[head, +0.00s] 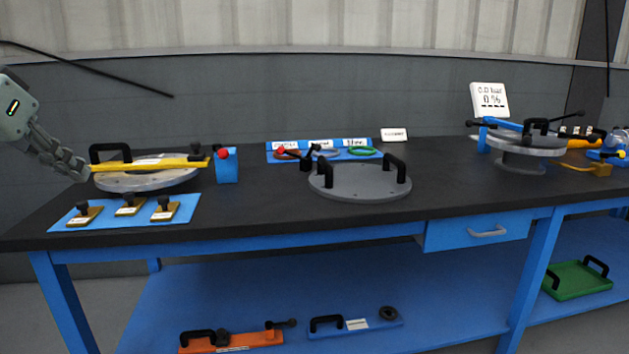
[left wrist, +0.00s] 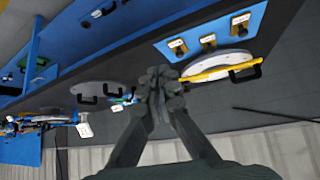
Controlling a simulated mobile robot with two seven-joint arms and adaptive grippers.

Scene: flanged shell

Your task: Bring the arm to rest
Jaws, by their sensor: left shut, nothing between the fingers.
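My left gripper (head: 72,166) is at the left edge of the head view, in the air beside a round grey disc with a yellow bar across it. Its fingers are closed together with nothing between them, as the left wrist view (left wrist: 160,92) also shows. The yellow bar (head: 165,163) has a black handle and lies on the disc (head: 128,182); it also shows in the left wrist view (left wrist: 215,70). The fingertips look close to the disc's left side in the head view; I cannot tell the exact gap. My right gripper is not in view.
The black workbench (head: 270,211) carries a blue mat (head: 105,222) with three small knobbed blocks, a blue block (head: 227,170), a grey flanged plate (head: 360,187) with two handles, and a disc stand (head: 519,160) at right. Clear bench top lies in front of the plate.

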